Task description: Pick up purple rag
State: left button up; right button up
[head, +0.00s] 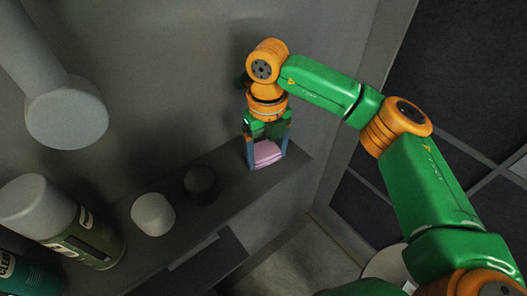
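The purple rag (267,153) looks pale pink-purple and folded, at the right end of a dark shelf against the grey wall. My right gripper (268,161) points down over it, with one finger on each side of the rag. The fingers are spread wide apart and reach down to about shelf level. Whether they touch the rag's sides is hard to tell. The gripper body hides the rag's upper back part. My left gripper is out of view.
Left along the dark shelf (230,192) stand a dark round item (201,184), a white round item (153,213), a spray can (75,225) and a teal container (25,275). A grey round-ended fixture (67,115) is at upper left. Wall corner lies right.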

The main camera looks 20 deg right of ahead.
aim_at(262, 156)
jog(key=c, duration=0.3)
jog(key=shift+w, duration=0.1)
jog(key=shift+r+b, duration=0.35)
jog(key=shift+b, duration=0.15)
jog(key=r, duration=0.1)
jog(key=r+b, duration=0.1)
jog(key=a+r, duration=0.1)
jog(key=shift+s+a+r+b, duration=0.1)
jog(key=shift+s+r+b, duration=0.25)
jog(key=shift+b, duration=0.05)
jog(key=s+a+r, duration=0.6)
jog(key=a+r, duration=0.2)
jog(key=a, duration=0.2)
jog(key=shift+s+a+r, duration=0.3)
jog(key=shift+a, duration=0.1)
